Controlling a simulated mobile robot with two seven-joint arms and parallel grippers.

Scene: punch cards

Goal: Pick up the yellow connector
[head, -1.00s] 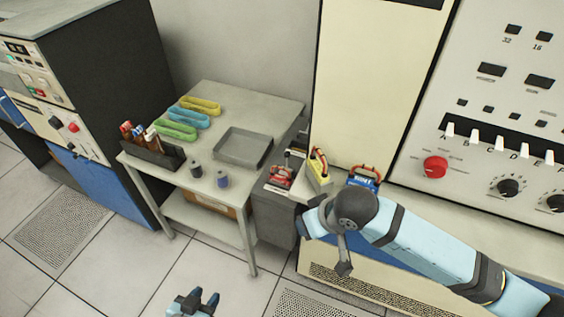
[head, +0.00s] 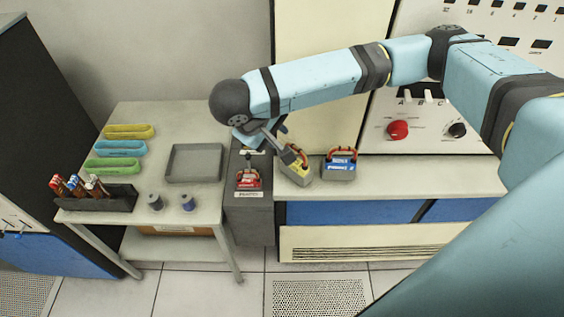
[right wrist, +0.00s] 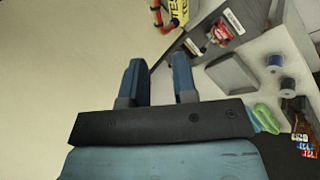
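The yellow connector (head: 299,174), with a red handle on top, stands at the left end of the pale console ledge, left of the blue connector (head: 339,169). My right gripper (head: 284,138) is just above and left of it in the head view, covering part of its upper left. In the right wrist view, the gripper's two blue fingers (right wrist: 158,75) are spread with nothing between them. The yellow connector shows there cut off at the top edge (right wrist: 172,10), beyond the fingertips. My left gripper is not in view.
A side table (head: 140,222) holds a grey tray (head: 194,163), coloured holders, two spools and a dark tool box (head: 105,200). The cream panel stands behind the connectors.

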